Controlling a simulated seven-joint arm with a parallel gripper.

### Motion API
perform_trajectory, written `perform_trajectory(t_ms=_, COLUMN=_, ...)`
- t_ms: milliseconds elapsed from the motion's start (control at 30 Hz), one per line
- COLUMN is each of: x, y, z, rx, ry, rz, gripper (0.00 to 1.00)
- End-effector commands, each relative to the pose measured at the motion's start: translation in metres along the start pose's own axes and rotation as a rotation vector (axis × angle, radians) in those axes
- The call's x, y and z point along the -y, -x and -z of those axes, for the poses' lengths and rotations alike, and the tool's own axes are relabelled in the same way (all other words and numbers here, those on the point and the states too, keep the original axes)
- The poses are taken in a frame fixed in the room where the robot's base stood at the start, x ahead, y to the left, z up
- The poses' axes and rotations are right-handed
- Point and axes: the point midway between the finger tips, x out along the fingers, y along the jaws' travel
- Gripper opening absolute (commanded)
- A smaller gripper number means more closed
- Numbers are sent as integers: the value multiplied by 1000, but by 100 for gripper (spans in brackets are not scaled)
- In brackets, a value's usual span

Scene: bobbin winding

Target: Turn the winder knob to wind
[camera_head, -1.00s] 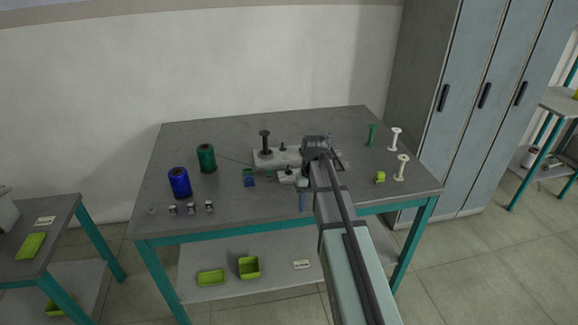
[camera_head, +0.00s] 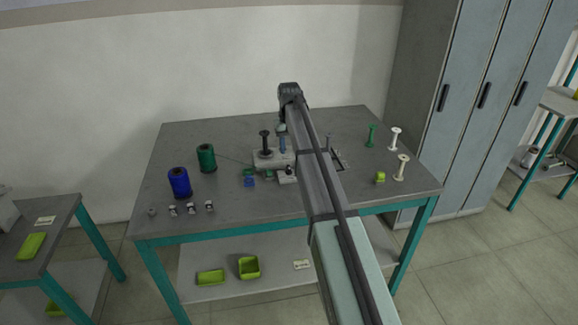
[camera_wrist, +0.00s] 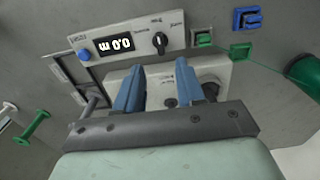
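The winder has a pale base (camera_head: 262,162) on the table with a black spool (camera_head: 265,139) upright on it. Its control box (camera_head: 287,178) stands at the front. The wrist view shows the control panel (camera_wrist: 126,47) upside down, with a display reading 0.0, a blue button (camera_wrist: 83,55) and the black winder knob (camera_wrist: 160,41). My gripper (camera_wrist: 158,68) is open and empty, its two blue fingers apart. In the wrist view the knob appears just beyond the gap between the fingertips; contact is not visible. In the head view one finger (camera_head: 282,144) shows above the base.
A green thread spool (camera_head: 206,157) with thread running toward the winder and a blue spool (camera_head: 179,182) stand left. Small green (camera_head: 248,171) and blue (camera_head: 249,182) pieces lie beside the control box. Green (camera_head: 371,134) and white (camera_head: 395,138) bobbins stand right.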

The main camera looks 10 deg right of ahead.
Motion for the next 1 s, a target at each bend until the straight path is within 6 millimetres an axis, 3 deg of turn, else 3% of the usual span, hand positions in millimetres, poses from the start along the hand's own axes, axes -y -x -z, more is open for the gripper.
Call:
perform_trajectory(t_ms=300, x=0, y=-56, z=-1, rx=2, ry=0, rz=0, gripper=38)
perform_trajectory(t_ms=500, x=0, y=-77, z=0, rx=1, ry=0, rz=0, gripper=38)
perform_trajectory(t_ms=1000, x=0, y=-86, z=0, rx=0, ry=0, rz=0, gripper=36)
